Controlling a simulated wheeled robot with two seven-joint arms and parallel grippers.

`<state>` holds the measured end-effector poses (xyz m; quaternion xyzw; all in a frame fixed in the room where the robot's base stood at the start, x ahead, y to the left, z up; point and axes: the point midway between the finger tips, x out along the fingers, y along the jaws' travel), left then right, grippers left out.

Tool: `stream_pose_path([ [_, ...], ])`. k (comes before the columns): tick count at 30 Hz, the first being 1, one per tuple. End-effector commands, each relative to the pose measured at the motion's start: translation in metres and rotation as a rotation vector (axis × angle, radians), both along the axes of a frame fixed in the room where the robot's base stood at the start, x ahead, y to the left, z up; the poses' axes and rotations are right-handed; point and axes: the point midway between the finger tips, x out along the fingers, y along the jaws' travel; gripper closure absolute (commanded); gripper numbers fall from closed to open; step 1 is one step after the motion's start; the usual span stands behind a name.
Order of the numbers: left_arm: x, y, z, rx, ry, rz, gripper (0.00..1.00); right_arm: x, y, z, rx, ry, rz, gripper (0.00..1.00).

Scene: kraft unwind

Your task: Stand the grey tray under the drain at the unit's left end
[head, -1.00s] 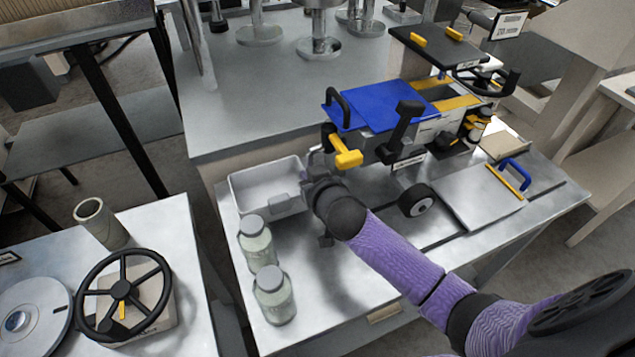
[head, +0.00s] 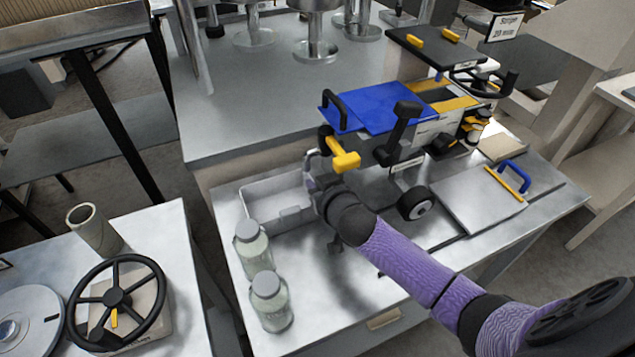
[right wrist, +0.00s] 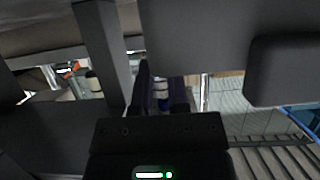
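The grey tray (head: 262,187), a shallow open box, is at the left part of the steel bench, behind two jars. My right gripper (head: 313,172) is at the tray's right end and appears shut on its wall; the fingertips are partly hidden by my wrist. Whether the tray touches the bench is unclear. The unit (head: 425,135), with a blue lid (head: 375,107), stands right of the tray. A yellow handle (head: 346,161) sticks out at its left end, close above my gripper. I cannot make out the drain's outlet. My left gripper is not in view.
Two lidded jars (head: 254,250) (head: 271,303) stand at the bench's front left. A black roller (head: 415,204) and a flat plate with a blue handle (head: 515,177) lie to the right. A handwheel (head: 116,297) is on the left table. The bench's front middle is clear.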

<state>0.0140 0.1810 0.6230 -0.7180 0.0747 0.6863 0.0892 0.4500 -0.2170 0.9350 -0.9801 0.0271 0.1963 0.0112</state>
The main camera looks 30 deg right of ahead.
Motion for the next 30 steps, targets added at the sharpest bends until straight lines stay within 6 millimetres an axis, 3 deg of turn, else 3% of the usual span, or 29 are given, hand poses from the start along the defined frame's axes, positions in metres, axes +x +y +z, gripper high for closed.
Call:
stream_pose_path([
  [3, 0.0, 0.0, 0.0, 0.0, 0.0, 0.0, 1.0, 0.0, 0.0, 0.0, 0.0, 0.0, 0.0, 0.61],
  [11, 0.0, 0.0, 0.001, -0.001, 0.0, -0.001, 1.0, 0.0, 0.0, 0.002, 0.0, 0.0, 0.0, 0.61],
  [15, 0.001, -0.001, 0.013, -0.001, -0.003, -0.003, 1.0, -0.003, 0.0, 0.018, -0.002, 0.001, 0.001, 0.61],
  [24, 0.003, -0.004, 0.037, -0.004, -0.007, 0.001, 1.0, -0.073, 0.004, 0.045, 0.001, 0.003, 0.0, 0.61],
  [30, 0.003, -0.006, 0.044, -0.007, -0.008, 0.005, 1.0, -0.104, 0.006, 0.056, 0.002, 0.001, -0.002, 0.61],
])
